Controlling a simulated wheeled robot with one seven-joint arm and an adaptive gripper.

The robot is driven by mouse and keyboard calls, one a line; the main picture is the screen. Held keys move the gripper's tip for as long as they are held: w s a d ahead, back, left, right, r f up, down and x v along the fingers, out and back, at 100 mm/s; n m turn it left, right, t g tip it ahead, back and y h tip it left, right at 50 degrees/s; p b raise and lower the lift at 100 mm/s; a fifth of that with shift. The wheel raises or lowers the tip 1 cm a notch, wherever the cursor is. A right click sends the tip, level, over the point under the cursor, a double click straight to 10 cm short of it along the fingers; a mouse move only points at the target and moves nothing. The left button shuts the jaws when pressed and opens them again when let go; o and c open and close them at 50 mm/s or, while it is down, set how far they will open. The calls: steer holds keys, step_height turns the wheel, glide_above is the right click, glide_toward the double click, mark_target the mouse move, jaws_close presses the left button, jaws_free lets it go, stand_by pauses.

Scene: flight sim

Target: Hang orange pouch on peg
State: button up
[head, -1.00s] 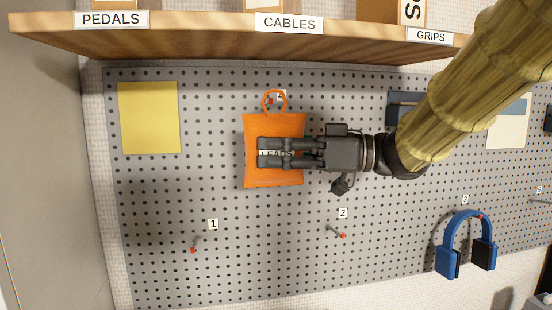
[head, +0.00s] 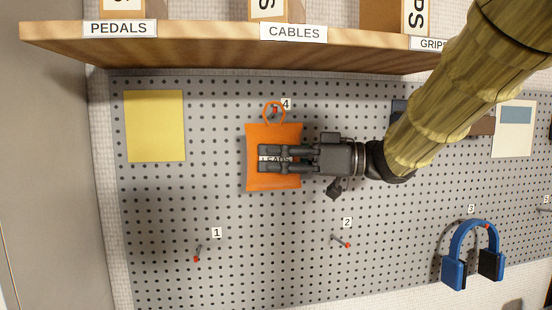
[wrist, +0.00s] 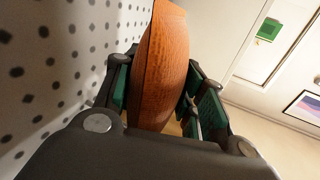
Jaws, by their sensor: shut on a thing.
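The orange pouch (head: 259,177), labelled LEADS, is upright in front of the pegboard with its loop (head: 265,109) at the top. Peg 4 (head: 275,110), with a red tip, shows within the loop's outline; whether the peg passes through the loop cannot be told. My gripper (head: 276,158) reaches in from the right and is shut on the pouch's body. In the wrist view the pouch (wrist: 165,65) is between the finger pads (wrist: 160,95), with the board close on the left.
The pegboard (head: 200,200) carries empty pegs 1 (head: 196,257) and 2 (head: 346,244). Blue headphones (head: 455,262) hang at peg 3. A yellow sheet (head: 155,126) is at left. A wooden shelf (head: 200,52) juts out above.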

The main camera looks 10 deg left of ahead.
steer(key=shift+w+a+f+p, duration=0.25)
steer(key=shift+w+a, duration=0.1)
steer(key=shift+w, duration=0.45)
steer(key=shift+w+a+f+p, duration=0.15)
steer(key=shift+w+a+f, duration=0.15)
steer(key=shift+w, duration=0.45)
steer(key=o, duration=1.2)
steer(key=shift+d, duration=0.1)
